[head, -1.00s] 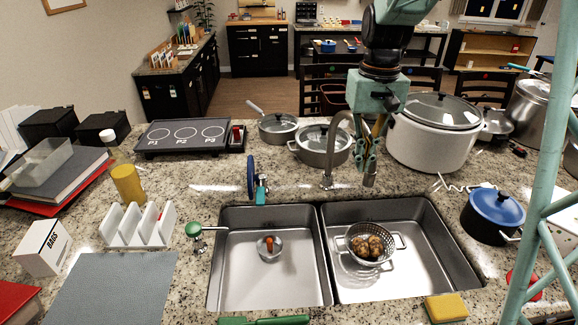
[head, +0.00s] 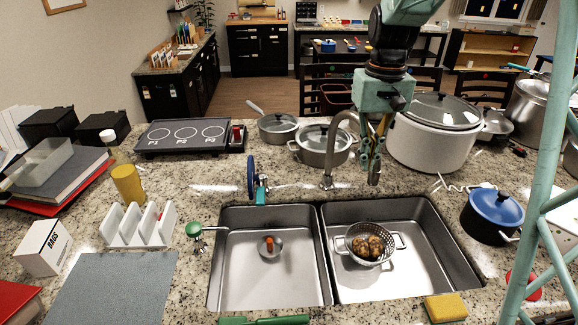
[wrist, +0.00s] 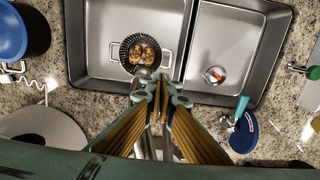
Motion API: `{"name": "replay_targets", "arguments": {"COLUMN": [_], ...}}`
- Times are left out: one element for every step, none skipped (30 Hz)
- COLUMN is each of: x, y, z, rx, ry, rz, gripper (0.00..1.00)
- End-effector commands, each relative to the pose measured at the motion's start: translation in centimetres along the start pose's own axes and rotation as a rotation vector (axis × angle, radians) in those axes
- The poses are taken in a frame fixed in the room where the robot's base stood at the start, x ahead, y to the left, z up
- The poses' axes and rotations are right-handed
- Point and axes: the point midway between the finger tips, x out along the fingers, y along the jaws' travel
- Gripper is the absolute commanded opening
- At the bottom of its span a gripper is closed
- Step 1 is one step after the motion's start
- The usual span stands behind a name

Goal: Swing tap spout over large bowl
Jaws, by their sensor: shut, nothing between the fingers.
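The metal tap (head: 330,160) rises behind the sink, its curved spout reaching right toward my gripper. The spout's end (head: 374,178) hangs near the back edge of the large right bowl (head: 425,235) of the sink. My gripper (head: 369,160) is shut with nothing in it, low against or right beside the spout's left side; contact is hard to tell. In the wrist view my gripper (wrist: 160,95) covers much of the tap. The large bowl (wrist: 100,35) lies on the left there. A colander (head: 365,246) with brown potato-like items sits in it.
The smaller left bowl (head: 245,275) holds a small round metal piece with something orange. A steel pot (head: 325,148) and a white cooker (head: 432,140) stand close behind the tap. A blue pot (head: 492,217) stands right of the sink, a yellow sponge (head: 446,307) in front.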

Motion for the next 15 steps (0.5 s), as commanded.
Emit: {"name": "replay_targets", "arguments": {"x": [0.0, 0.0, 0.0, 0.0, 0.0, 0.0, 0.0, 0.0, 0.0, 0.0, 0.0, -0.1, -0.1, -0.1, -0.1], "y": [0.2, 0.2, 0.3, 0.4, 0.5, 0.6, 0.7, 0.8, 0.9, 1.0, 1.1, 1.2, 1.3, 1.4, 1.5], "z": [-0.1, -0.1, -0.1, -0.2, -0.2, -0.2, -0.3, -0.3, -0.3, -0.4, -0.4, -0.4, -0.5, -0.5, -0.5], "rx": [0.000, 0.000, 0.000, 0.000, 0.001, 0.001, 0.001, 0.001, 0.001, 0.001, 0.001, 0.001, 0.001, 0.001, 0.001], "ry": [0.000, 0.000, 0.000, 0.000, 0.000, 0.000, 0.000, 0.001, 0.001, 0.001, 0.001, 0.001, 0.001, 0.001, 0.001], "rz": [0.000, 0.000, 0.000, 0.000, 0.000, 0.000, 0.000, 0.000, 0.000, 0.000, 0.000, 0.000, 0.000, 0.000, 0.000], "gripper": [0.00, 0.00, 0.00, 0.00, 0.00, 0.00, 0.00, 0.00, 0.00, 0.00, 0.00, 0.00, 0.00, 0.00, 0.00]}}
